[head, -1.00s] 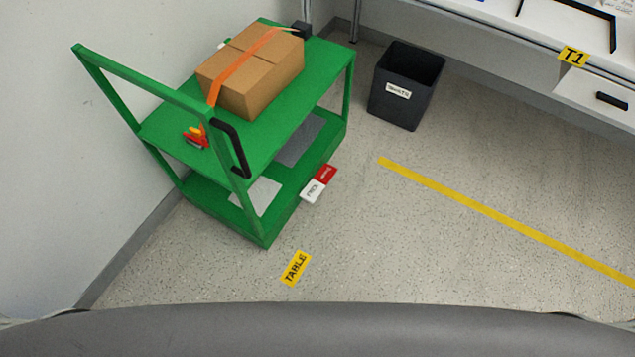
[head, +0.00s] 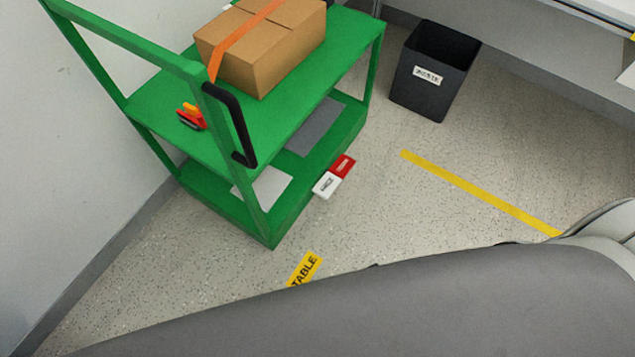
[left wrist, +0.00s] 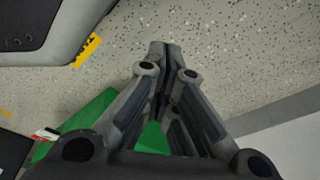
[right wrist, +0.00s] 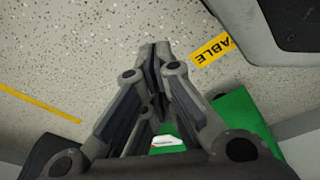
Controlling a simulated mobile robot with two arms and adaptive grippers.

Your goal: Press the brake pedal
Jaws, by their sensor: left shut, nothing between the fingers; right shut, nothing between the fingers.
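A green cart (head: 160,105) stands by the wall at the upper left of the head view. At the foot of its near right side are two small pedals side by side, a red one (head: 342,167) and a white one (head: 326,185); their lettering is too small to read surely. The pedals show small in the left wrist view (left wrist: 45,134) and partly behind my fingers in the right wrist view (right wrist: 168,142). My left gripper (left wrist: 165,45) and right gripper (right wrist: 155,48) are shut and empty, apart from the pedals. Neither gripper shows in the head view.
A cardboard box (head: 255,50) with an orange strap lies on the cart's top shelf. The black handle (head: 230,125) is on the near end. A dark waste bin (head: 432,75) stands right of the cart. A yellow floor line (head: 480,193) and TABLE label (head: 305,270) mark clear floor.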

